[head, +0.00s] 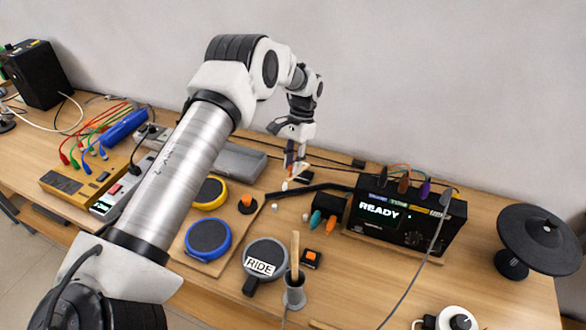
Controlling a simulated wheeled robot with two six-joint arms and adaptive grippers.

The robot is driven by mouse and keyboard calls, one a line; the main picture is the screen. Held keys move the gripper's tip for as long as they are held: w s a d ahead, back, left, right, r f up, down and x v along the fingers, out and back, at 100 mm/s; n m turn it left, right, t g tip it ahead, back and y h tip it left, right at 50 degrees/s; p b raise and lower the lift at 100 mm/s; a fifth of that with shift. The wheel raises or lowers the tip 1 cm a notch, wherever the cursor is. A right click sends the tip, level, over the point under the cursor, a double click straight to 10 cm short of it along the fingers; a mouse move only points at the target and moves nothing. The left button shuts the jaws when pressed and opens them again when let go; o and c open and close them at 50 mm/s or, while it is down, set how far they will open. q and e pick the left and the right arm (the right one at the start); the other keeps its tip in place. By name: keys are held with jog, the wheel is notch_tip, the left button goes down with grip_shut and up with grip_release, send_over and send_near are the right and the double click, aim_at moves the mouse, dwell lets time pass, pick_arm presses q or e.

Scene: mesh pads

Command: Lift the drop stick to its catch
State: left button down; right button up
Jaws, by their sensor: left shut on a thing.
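My left gripper (291,160) reaches over the back of the table, pointing down. Its fingers are shut on a small, thin thing, which I take to be the drop stick; a pale tip (285,186) shows below them. The fingers hide most of it, and its catch cannot be made out. A dark bar (325,186) lies just below and right of the fingers; whether they touch it is unclear. My right gripper is not in view.
A black box reading READY (380,212) stands right of the gripper. Blue (208,239), yellow (209,193) and grey (266,258) pads lie in front. A grey cup (294,294) holds a wooden stick. A round black pad (538,238) stands far right. Cables and boxes fill the left.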

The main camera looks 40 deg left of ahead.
pick_arm(q)
jog(key=shift+w+a+r, duration=0.15)
jog(key=shift+w+r, duration=0.4)
jog(key=shift+w, duration=0.1)
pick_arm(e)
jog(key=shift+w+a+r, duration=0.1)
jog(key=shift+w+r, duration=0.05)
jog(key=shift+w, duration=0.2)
pick_arm(q)
jog(key=c, duration=1)
grip_release()
jog(key=shift+f, duration=0.1)
jog(key=shift+o, duration=0.2)
jog(key=shift+w+a+f, duration=0.15)
jog(key=shift+w+f, duration=0.05)
jog(key=shift+w, duration=0.1)
jog(key=shift+r, duration=0.3)
jog(key=v, duration=1.1)
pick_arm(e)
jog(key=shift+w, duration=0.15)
pick_arm(q)
jog(key=shift+w+r, duration=0.1)
jog(key=shift+r, duration=0.05)
